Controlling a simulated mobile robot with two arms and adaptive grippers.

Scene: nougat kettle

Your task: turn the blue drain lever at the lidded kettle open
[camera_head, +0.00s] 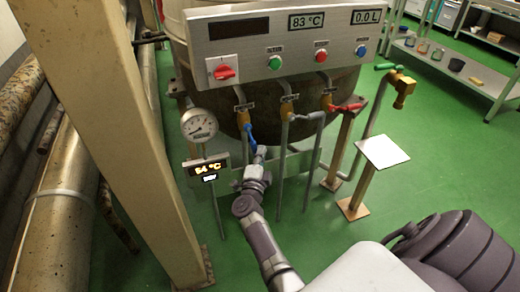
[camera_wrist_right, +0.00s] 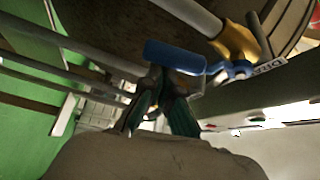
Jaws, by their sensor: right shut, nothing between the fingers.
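The blue drain lever (camera_head: 251,137) hangs down, slightly to the right, from the leftmost brass valve (camera_head: 241,113) under the kettle (camera_head: 345,88). In the right wrist view the blue lever (camera_wrist_right: 174,57) lies across the picture, joined by a blue bracket to the brass valve (camera_wrist_right: 236,42). My right gripper (camera_head: 260,151) is at the lever's lower end. In the wrist view its dark fingers (camera_wrist_right: 168,82) are shut and empty, right against or just beside the handle. I cannot tell if they touch. The kettle's lid is out of frame. My left gripper is not in view.
A grey lever (camera_head: 309,116) and a red lever (camera_head: 345,107) sit right of the blue one. A round gauge (camera_head: 199,125) and a 54 °C display (camera_head: 207,169) stand left. A beige post (camera_head: 120,110) stands nearer. Green floor (camera_head: 440,150) is free at right.

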